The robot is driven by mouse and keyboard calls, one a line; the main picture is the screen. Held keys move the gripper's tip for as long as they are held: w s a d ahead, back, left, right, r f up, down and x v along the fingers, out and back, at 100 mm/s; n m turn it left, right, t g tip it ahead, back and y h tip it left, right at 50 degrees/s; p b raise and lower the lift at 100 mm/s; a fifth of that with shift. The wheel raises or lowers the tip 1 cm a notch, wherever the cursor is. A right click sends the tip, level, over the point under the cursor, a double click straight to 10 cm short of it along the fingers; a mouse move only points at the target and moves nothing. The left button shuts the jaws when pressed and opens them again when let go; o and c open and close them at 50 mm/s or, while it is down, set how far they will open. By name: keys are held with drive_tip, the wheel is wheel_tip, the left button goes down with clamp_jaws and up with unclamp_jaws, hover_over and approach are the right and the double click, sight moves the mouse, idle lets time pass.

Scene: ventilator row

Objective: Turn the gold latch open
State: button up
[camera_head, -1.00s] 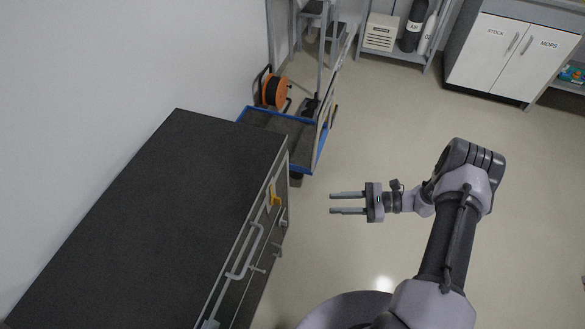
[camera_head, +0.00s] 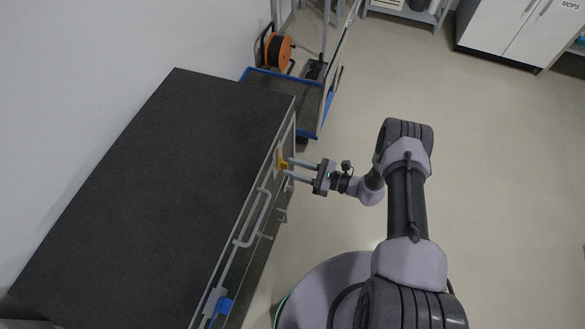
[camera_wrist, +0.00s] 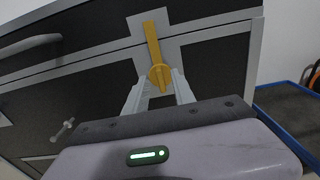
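The gold latch (camera_head: 282,161) is on the front face of the dark cabinet, near its far end. In the wrist view the gold latch (camera_wrist: 153,50) is a long bar with a round hub at its lower end, on a light plate. My gripper (camera_head: 287,169) points at the cabinet front with its fingertips at the latch. In the wrist view my gripper (camera_wrist: 160,85) has its two fingers apart, one on each side below the hub. I cannot tell whether either finger touches the latch.
The dark cabinet (camera_head: 150,190) fills the left side. Its front has a grey bar handle (camera_head: 255,220) and a blue part (camera_head: 222,306) nearer me. A blue-edged cart (camera_head: 315,120) with an orange reel (camera_head: 279,49) stands beyond. The floor at right is clear.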

drive_tip(key=shift+w+a, duration=0.1)
drive_tip(key=shift+a, duration=0.15)
clamp_jaws()
idle(1.4)
